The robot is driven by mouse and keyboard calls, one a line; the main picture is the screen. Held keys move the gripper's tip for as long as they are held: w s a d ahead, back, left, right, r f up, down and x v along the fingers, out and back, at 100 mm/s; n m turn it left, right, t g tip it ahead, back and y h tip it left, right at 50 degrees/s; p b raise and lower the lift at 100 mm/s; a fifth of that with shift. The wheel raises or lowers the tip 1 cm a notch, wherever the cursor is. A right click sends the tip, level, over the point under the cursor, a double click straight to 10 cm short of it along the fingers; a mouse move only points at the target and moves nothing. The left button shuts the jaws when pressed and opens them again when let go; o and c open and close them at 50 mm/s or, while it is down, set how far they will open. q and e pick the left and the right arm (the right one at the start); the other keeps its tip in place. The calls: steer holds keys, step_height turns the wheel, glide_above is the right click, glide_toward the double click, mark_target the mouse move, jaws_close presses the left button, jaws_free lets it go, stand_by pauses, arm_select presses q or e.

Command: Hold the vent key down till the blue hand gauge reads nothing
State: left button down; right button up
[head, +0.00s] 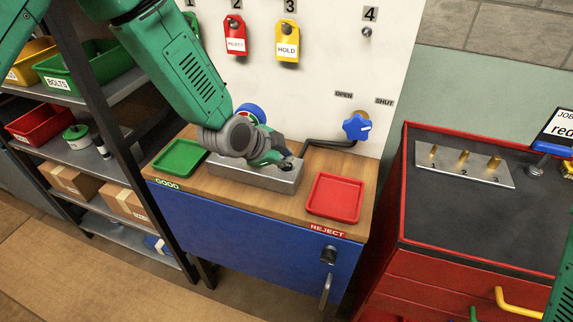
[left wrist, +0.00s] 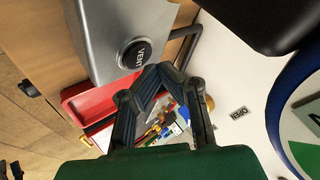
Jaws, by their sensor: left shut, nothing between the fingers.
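The vent key is a round black button marked VENT (left wrist: 135,54) on a grey metal box (left wrist: 98,28). The box also shows in the head view (head: 240,176) on the wooden bench top, where my left arm and gripper cover part of it. My left gripper (head: 287,163) is over the box's right end. In the left wrist view its fingertips (left wrist: 160,70) are together and empty, close beside the key; I cannot tell whether they touch it. The blue-rimmed gauge (head: 251,113) is partly behind my left arm; its reading cannot be seen. My right gripper is out of view.
A green tray (head: 160,171) lies left of the box and a red tray (head: 352,215) right of it. A blue valve knob (head: 356,127) on a pipe sits behind. Tags hang on the white panel (head: 325,75). A red cabinet (head: 403,172) stands at right, shelves at left.

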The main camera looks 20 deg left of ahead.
arm_select(q)
steer(key=shift+f, duration=0.1)
steer(key=shift+f, duration=0.3)
steer(key=shift+s+f+b, duration=0.1)
steer(key=shift+f+b, duration=0.25)
steer(key=shift+f, duration=0.05)
stand_by(1.7)
steer(key=shift+r, duration=0.15)
stand_by(0.4)
steer(key=shift+r+p, duration=0.7)
steer(key=shift+r, duration=0.05)
step_height(320, 180, up, 5)
steer(key=p, duration=0.4)
